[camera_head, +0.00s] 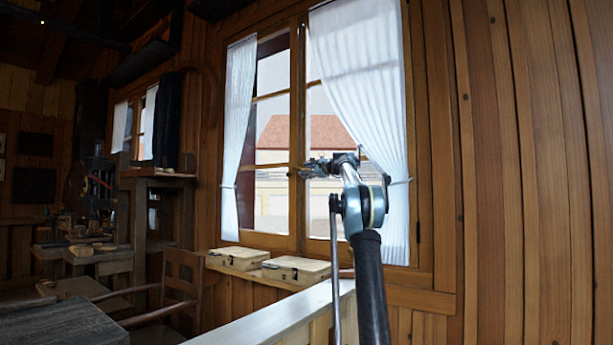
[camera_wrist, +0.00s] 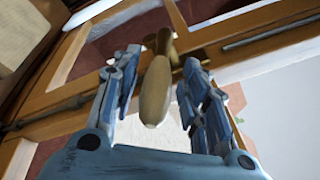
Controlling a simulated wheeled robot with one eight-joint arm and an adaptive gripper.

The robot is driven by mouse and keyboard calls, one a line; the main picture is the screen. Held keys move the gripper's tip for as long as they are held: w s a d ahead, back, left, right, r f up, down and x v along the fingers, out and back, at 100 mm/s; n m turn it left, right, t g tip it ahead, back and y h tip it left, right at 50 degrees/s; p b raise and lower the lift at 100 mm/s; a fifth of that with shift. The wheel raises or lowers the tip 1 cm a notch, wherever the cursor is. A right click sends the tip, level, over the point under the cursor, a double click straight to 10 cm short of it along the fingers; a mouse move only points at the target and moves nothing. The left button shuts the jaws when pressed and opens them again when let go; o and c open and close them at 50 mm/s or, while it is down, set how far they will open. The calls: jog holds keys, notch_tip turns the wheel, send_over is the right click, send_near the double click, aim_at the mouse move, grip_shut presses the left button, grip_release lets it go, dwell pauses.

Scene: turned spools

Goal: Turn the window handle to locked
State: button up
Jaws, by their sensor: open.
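The window handle (camera_wrist: 155,88) is a brass-coloured, rounded grip that shows in the wrist view, pointing toward my palm from its mount on the wooden window frame (camera_wrist: 92,108). My gripper (camera_wrist: 158,75) is open, with one blue finger on each side of the handle. I cannot tell whether either finger touches it. In the head view my gripper (camera_head: 308,168) is in front of the window's middle post (camera_head: 296,125), and the handle cannot be made out there.
White curtains hang left (camera_head: 238,120) and right (camera_head: 365,75) of the window. Two wooden boxes (camera_head: 236,258) (camera_head: 296,269) lie on the sill below. A pale ledge (camera_head: 270,318) runs under my arm. A wooden chair (camera_head: 180,285) stands at lower left.

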jog(key=shift+w+a, duration=0.2)
jog(key=shift+w, duration=0.1)
grip_shut()
jog(key=shift+d, duration=0.1)
